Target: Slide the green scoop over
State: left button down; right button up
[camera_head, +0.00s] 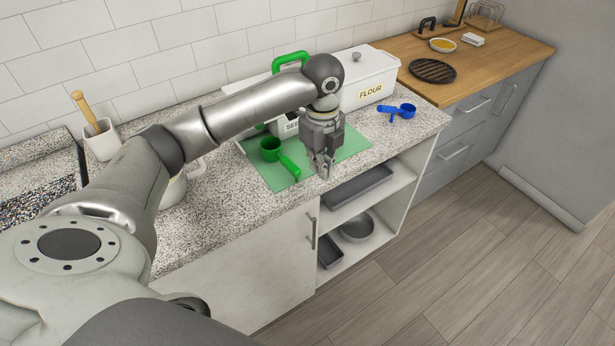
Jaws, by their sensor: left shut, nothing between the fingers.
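The green scoop (271,149) lies on a light green mat (285,181) on the speckled counter, its bowl at the back left and its handle toward the front right. My left gripper (325,174) points down over the front right part of the mat, just right of the scoop's handle. It is shut and empty. I cannot tell whether its fingers touch the handle. My left arm crosses above the counter and hides part of the area behind the mat. My right gripper is not in view.
A white flour box (369,83) and another white container with a green handle (290,58) stand behind the mat. A blue scoop (398,111) lies to the right. A white pot with a wooden handle (102,140) stands left. Open shelves (395,187) are below the counter's front edge.

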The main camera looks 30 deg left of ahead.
aim_at(307, 190)
pick_arm(q)
jog(key=a+f+p, duration=0.1)
jog(key=f, duration=0.2)
jog(key=a+f+p, duration=0.1)
jog(key=f, duration=0.2)
jog(key=a+f+p, duration=0.1)
jog(key=f, duration=0.1)
jog(key=shift+w+f, duration=0.35)
jog(key=shift+f, duration=0.05)
jog(key=shift+w+a+p, duration=0.15)
jog(key=shift+a+p, duration=0.15)
jog(key=shift+a, duration=0.3)
jog(key=shift+a+f, duration=0.1)
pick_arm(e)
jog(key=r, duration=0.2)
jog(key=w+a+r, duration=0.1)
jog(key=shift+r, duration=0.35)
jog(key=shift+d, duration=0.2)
